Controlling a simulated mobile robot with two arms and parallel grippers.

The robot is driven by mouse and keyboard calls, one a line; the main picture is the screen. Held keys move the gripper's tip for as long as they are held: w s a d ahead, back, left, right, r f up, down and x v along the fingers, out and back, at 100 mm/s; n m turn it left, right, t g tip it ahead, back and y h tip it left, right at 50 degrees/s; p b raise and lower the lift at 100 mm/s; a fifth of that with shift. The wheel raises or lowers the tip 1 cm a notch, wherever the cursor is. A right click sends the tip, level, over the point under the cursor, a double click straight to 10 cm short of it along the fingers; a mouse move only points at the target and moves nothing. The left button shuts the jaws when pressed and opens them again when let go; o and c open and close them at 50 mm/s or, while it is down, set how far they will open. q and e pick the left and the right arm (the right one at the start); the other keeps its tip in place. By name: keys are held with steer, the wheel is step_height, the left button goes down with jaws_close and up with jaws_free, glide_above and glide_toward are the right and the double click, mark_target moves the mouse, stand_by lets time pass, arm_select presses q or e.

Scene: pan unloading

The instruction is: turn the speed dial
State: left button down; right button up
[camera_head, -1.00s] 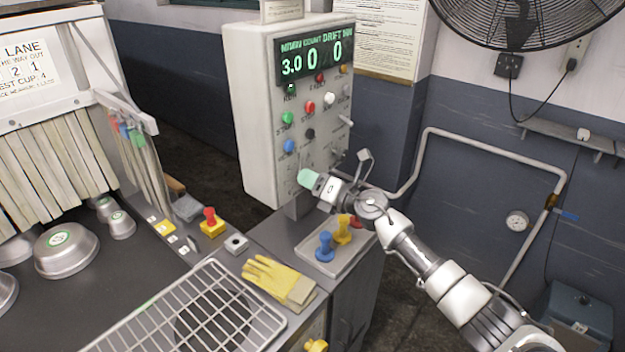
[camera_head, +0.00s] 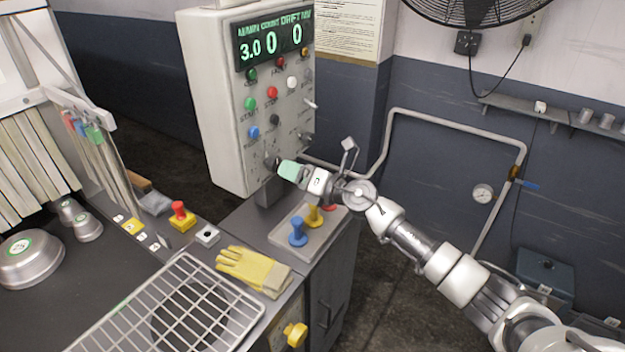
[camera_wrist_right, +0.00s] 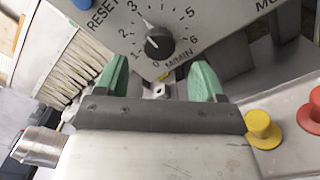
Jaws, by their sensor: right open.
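The speed dial (camera_wrist_right: 158,44) is a black knob with a white pointer on the grey control panel (camera_head: 225,110). In the right wrist view its scale runs to 6, marked M/MIN, and the pointer is near 3. My right gripper (camera_wrist_right: 160,74) is open, its two green fingers either side of and just below the dial in that view, with nothing between them. In the head view the right gripper (camera_head: 277,166) is at the lower part of the panel and partly hides the dial area. The panel display (camera_head: 272,44) reads 3.0, 0 and 0. My left gripper is not in view.
Coloured buttons sit above the dial, including a blue one (camera_head: 253,132). Below the gripper is a tray (camera_head: 283,238) with blue, yellow and red knobs. Yellow gloves (camera_head: 252,270), a wire rack (camera_head: 150,325) and a red-topped button (camera_head: 180,213) lie to the left.

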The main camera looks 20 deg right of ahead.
steer(key=v, duration=0.6)
steer(key=shift+b, duration=0.4)
steer(key=shift+s, duration=0.15)
